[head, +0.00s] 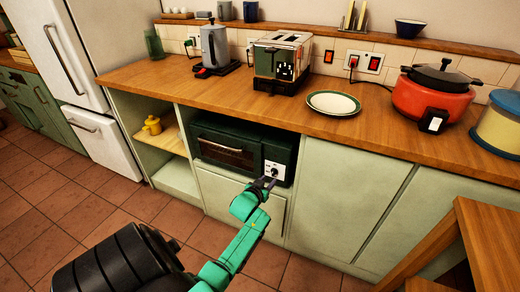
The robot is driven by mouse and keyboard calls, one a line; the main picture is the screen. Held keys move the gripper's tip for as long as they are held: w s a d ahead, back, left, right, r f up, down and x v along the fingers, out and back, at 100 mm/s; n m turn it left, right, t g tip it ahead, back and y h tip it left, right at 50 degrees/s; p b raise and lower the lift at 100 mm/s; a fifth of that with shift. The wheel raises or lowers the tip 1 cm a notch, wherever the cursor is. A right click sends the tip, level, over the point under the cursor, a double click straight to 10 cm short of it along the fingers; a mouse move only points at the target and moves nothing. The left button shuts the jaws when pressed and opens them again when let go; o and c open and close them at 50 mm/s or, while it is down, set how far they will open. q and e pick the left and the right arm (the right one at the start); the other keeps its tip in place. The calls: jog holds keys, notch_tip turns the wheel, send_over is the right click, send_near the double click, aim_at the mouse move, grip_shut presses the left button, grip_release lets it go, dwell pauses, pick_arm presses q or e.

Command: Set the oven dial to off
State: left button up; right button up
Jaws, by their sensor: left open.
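The dark green oven (225,144) sits in an open bay under the wooden counter. The gripper is open. Whether it touches the dial is too small to tell, and the dial's setting cannot be read. My right gripper is not in view.
A toaster (279,58), a plate (333,103) and a red cooker (432,97) stand on the counter. A yellow mug (152,125) is on the shelf left of the oven. A wooden table or stool (490,235) stands at the lower right. The tiled floor (75,195) at left is clear.

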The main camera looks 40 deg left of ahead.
pick_arm(q)
jog(key=p+v, duration=0.1)
jog(key=v, duration=0.9)
jog(key=shift+p, duration=0.4)
jog(key=shift+f, duration=0.1)
